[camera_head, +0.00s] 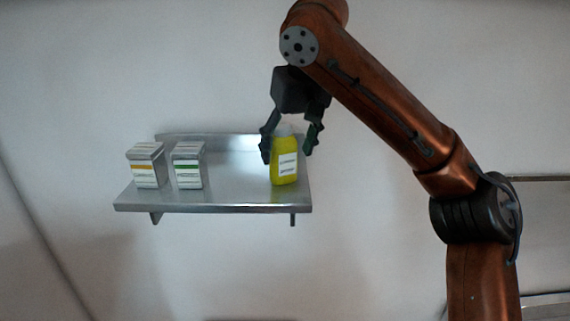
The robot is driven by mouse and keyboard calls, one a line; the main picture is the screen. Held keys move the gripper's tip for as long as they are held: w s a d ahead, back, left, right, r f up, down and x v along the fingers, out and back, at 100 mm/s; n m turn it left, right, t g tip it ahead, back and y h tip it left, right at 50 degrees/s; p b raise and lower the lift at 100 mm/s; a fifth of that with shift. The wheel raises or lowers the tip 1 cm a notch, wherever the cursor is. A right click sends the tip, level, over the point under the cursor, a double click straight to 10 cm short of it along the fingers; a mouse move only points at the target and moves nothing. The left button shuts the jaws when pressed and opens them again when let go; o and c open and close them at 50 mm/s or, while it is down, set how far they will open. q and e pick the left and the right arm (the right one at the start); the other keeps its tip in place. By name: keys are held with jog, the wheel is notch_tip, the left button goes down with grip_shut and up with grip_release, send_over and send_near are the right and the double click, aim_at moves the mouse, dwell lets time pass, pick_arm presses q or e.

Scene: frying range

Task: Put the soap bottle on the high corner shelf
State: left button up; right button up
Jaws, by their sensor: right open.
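The soap bottle (285,166) is yellow with a white label and a pale top. It stands upright on the right end of the metal wall shelf (235,180). My right gripper (287,150) comes down from above with its dark fingers open, one on each side of the bottle's upper part. Whether either finger touches the bottle, I cannot tell. The left gripper is not in the view.
Two boxes stand on the left part of the shelf, one with a yellow stripe (147,167) and one with a green stripe (188,167). The shelf surface between the green-striped box and the bottle is clear. Another metal surface (545,300) shows at the lower right.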

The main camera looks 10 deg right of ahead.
jog(key=p+v, duration=0.1)
jog(key=v, duration=0.6)
jog(key=shift+s+a+r, duration=0.1)
